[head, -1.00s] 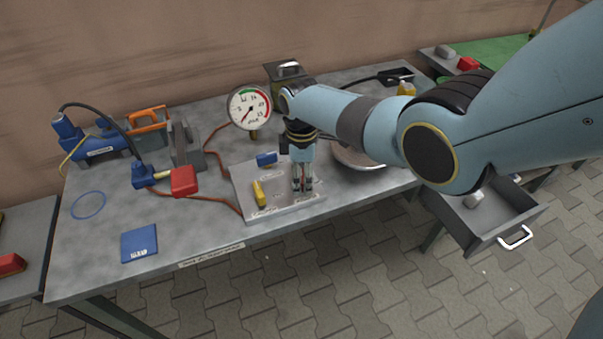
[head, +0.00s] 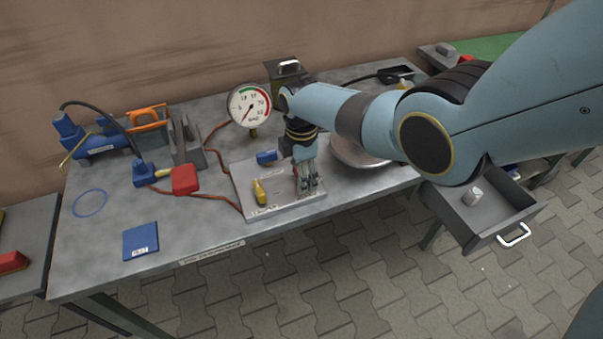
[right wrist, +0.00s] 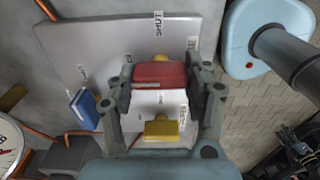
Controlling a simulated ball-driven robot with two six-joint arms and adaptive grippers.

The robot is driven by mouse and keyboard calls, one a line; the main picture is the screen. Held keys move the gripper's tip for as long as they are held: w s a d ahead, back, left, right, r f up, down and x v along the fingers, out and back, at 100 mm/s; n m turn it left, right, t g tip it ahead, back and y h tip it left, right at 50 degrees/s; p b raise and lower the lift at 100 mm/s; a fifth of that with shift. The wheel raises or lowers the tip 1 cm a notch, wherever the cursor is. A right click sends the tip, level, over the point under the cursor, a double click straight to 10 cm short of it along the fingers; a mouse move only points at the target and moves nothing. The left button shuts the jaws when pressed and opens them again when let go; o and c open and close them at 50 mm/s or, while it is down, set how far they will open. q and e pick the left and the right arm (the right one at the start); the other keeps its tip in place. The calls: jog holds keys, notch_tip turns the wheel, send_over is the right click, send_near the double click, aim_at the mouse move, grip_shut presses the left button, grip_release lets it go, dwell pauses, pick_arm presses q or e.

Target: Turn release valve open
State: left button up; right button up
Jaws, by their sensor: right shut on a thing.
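A grey valve panel (head: 283,206) lies near the front of the workbench. It carries a yellow valve handle (head: 260,192), a blue valve handle (head: 266,157) and a red valve handle (right wrist: 160,74). In the right wrist view the blue handle (right wrist: 83,108) is at left and the yellow one (right wrist: 160,128) is below the red one. My right gripper (head: 308,188) points down at the panel's right part. Its fingers (right wrist: 160,78) are shut on the red handle, one on each side. In the head view the gripper hides that handle. My left gripper is out of view.
A round pressure gauge (head: 249,105) stands behind the panel. A metal dish (head: 352,152) is right of the gripper. A red box (head: 185,180), a blue booklet (head: 140,241) and a blue ring (head: 89,203) lie to the left. An open drawer (head: 472,222) juts out at the right.

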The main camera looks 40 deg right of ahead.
jog(key=o, duration=1.2)
jog(key=shift+r, duration=0.1)
notch_tip(320, 180, up, 12)
jog(key=shift+f, duration=0.1)
